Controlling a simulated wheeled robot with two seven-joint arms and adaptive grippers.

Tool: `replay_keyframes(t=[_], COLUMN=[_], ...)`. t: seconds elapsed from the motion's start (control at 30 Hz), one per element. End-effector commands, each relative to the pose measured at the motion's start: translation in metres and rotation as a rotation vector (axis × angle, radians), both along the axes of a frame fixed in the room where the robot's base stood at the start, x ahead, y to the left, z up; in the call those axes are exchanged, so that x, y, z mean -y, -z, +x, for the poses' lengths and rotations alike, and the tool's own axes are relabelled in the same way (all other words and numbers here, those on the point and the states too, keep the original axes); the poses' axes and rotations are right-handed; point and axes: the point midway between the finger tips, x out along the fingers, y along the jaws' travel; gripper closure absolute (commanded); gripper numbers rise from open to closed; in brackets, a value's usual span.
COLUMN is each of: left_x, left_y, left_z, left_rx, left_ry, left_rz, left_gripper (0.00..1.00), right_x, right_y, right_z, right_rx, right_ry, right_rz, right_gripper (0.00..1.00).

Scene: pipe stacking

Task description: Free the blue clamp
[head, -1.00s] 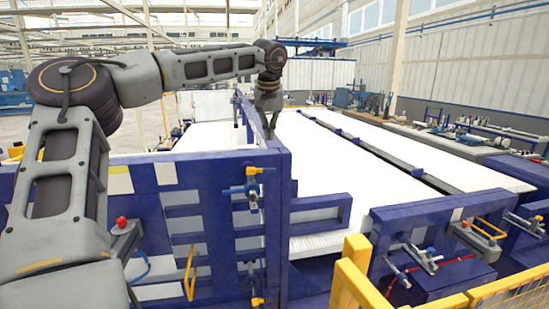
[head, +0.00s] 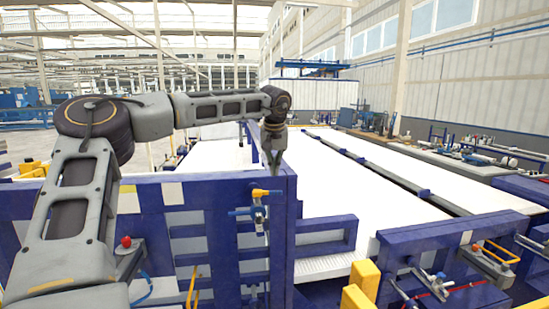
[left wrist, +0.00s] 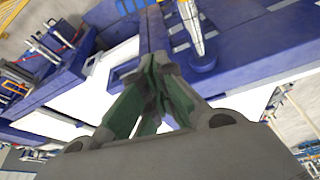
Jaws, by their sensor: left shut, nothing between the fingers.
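A blue clamp with a yellow handle (head: 258,210) is fixed on the upright face of the blue frame (head: 185,222), near its right corner post. My left gripper (head: 275,172) points down at the frame's top edge, above and slightly right of this clamp, apart from it. In the left wrist view its green fingers (left wrist: 152,75) come together with nothing between them. A yellow and pale rod-like part with a round blue base (left wrist: 202,62) shows beside the fingertips there; I cannot tell whether it is the same clamp. My right gripper is not in view.
A second clamp (head: 432,284) sits on the blue frame at the lower right. Yellow posts (head: 363,280) stand at the bottom. A red button (head: 127,242) is at the left. Long white table surfaces (head: 345,200) stretch behind the frame, largely clear.

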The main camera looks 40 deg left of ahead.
Motion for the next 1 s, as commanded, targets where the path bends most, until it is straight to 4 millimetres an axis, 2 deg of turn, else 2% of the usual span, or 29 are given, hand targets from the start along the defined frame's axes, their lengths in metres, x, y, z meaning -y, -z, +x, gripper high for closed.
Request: replay_keyframes(t=[0.43,1.0], left_x=[-0.011,0.013], left_y=[0.046,0.043], left_z=[0.012,-0.015], left_rx=[-0.001,0.001], left_ry=[0.000,0.000], left_rz=[0.000,-0.001], left_gripper=[1.00,1.00], right_x=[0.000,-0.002], right_y=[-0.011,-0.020], right_z=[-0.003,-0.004], right_rx=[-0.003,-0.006], right_ry=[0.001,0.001], right_rz=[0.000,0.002], right_gripper=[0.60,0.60])
